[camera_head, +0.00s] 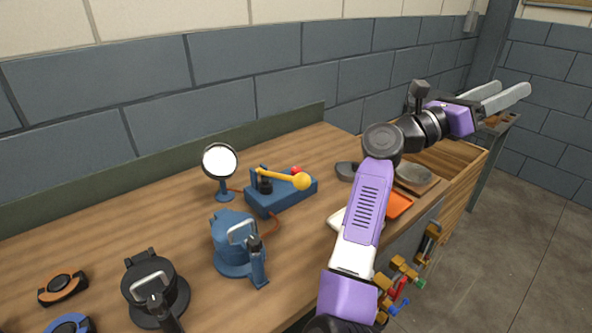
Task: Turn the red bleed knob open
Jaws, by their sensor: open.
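A small red knob (296,170) sits at the back of a blue block (265,205) on the wooden bench. A yellow lever with a ball end (301,181) reaches across the block in front of the knob and hides part of it. Which way the knob is turned cannot be told at this size. My gripper (514,87) is at the upper right, raised, far to the right of the block. Its two grey fingers are apart with nothing between them.
A round white dial (220,161) stands left of the block. A blue lidded casing (231,252) and a black one (149,284) stand nearer. An orange tray (398,204) lies partly behind my arm. Several coloured handles hang at the bench front.

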